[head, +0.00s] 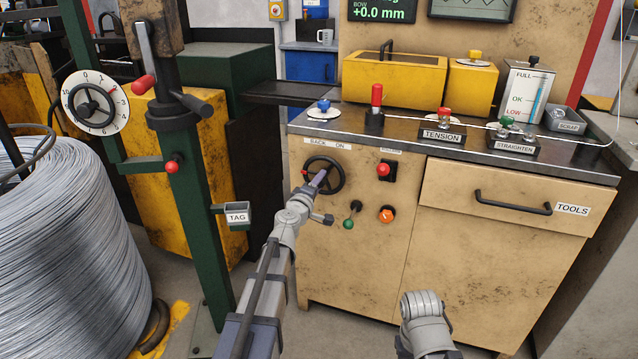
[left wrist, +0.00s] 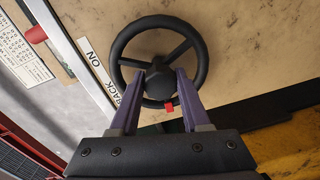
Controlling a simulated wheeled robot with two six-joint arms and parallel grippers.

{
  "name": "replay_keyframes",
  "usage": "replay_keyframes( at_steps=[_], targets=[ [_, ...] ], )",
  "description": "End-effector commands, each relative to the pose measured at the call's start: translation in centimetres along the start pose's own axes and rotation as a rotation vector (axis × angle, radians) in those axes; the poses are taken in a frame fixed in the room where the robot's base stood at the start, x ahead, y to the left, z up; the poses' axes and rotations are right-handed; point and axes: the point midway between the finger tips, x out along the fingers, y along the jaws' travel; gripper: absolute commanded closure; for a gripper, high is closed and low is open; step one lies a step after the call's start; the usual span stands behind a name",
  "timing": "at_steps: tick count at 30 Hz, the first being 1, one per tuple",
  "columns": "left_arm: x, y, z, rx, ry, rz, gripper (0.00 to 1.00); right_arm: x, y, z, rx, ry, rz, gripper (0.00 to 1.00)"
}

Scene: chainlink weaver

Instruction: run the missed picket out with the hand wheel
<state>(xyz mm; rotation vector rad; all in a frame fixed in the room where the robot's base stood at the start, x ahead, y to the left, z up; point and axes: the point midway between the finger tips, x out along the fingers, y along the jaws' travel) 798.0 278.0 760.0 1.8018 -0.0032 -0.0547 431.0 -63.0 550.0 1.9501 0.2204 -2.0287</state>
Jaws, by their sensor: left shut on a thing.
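The hand wheel (head: 341,175) is a black ring with spokes on the tan cabinet front, below a label reading BACK and ON. It fills the upper middle of the left wrist view (left wrist: 204,62), with a red mark near its lower rim. My left gripper (head: 320,179) is at the wheel, its purple fingers (left wrist: 166,73) on both sides of the hub and shut on the wheel. The fingers hide part of the hub and lower rim. I cannot make out the missed picket. My right gripper is not in view; only part of my right arm shows at the bottom.
The cabinet top carries a red lever (head: 376,98), a TENSION knob (head: 444,118) and a STRAIGHTEN knob (head: 506,126). A green post (head: 193,190) and wire coil (head: 70,240) stand left.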

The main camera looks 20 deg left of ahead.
Motion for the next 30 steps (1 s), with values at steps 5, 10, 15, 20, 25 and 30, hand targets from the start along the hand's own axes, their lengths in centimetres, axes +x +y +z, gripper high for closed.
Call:
replay_keyframes(
  at_steps=[5,10,15,20,25,30],
  targets=[
    [-0.02,-0.07,-0.2,-0.085,0.001,0.0,1.0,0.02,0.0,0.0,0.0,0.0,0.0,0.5],
    [-0.03,-0.07,-0.2,-0.134,-0.001,0.0,1.0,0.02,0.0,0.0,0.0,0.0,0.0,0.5],
    [-0.04,-0.07,-0.19,-0.156,-0.001,0.0,1.0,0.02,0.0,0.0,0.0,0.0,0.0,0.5],
    [-0.05,-0.07,-0.19,-0.161,-0.002,0.0,1.0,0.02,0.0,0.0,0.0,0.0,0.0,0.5],
    [-0.05,-0.08,-0.19,-0.16,-0.002,0.0,1.0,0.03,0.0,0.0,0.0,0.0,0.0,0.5],
    [-0.06,-0.07,-0.17,-0.159,-0.002,0.0,0.43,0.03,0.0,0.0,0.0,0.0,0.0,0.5]
  ],
)
